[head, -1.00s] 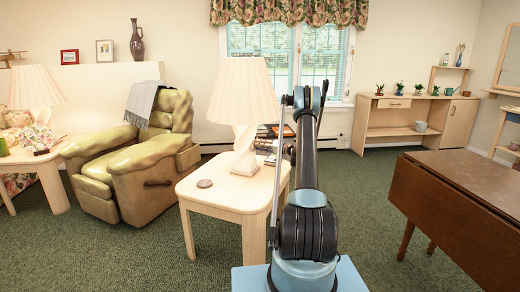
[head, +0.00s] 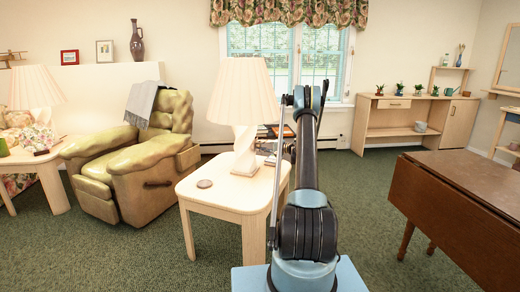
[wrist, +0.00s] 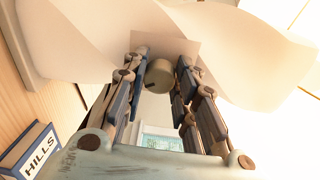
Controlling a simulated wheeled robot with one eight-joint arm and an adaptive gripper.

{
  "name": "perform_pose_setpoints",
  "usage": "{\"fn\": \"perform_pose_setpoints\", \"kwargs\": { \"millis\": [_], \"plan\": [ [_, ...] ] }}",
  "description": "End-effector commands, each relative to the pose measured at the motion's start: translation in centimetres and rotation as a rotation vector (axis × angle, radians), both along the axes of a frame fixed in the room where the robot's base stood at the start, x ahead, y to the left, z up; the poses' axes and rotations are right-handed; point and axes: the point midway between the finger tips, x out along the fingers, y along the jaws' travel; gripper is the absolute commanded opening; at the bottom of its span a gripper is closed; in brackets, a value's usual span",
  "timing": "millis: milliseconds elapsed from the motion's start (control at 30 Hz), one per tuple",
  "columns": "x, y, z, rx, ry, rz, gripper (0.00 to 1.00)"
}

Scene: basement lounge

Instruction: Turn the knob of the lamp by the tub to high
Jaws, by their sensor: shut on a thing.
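A round beige-grey knob (wrist: 159,76) with a small dark mark at its lower left shows in the wrist view. My gripper (wrist: 166,66) has its two fingers on either side of the knob and is shut on it. A pale twisted body and broad cream surfaces (wrist: 75,30) fill the wrist view around the knob. In the head view a lamp (head: 244,95) with a pleated cream shade and a twisted white base stands on a light wood side table (head: 228,194). My arm hides the gripper and knob there. I make out no tub for certain.
A blue book marked HILLS (wrist: 38,146) is close at the lower left of the wrist view. A second lamp (head: 36,88) stands at the far left, past a green recliner (head: 128,170). A round coaster (head: 205,184) lies on the side table. A brown table (head: 465,190) is at the right.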

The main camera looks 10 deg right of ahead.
Motion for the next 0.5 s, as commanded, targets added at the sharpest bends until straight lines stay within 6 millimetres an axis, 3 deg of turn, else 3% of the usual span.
{"fn": "perform_pose_setpoints", "kwargs": {
  "millis": [400,433,500],
  "plan": [
    [0.14,-0.39,-0.17,-0.001,0.006,-0.007,0.03],
    [0.14,-0.39,-0.17,-0.001,0.006,-0.007,0.31],
    [0.12,-0.35,-0.16,-0.001,0.006,-0.007,0.47]
  ]
}}
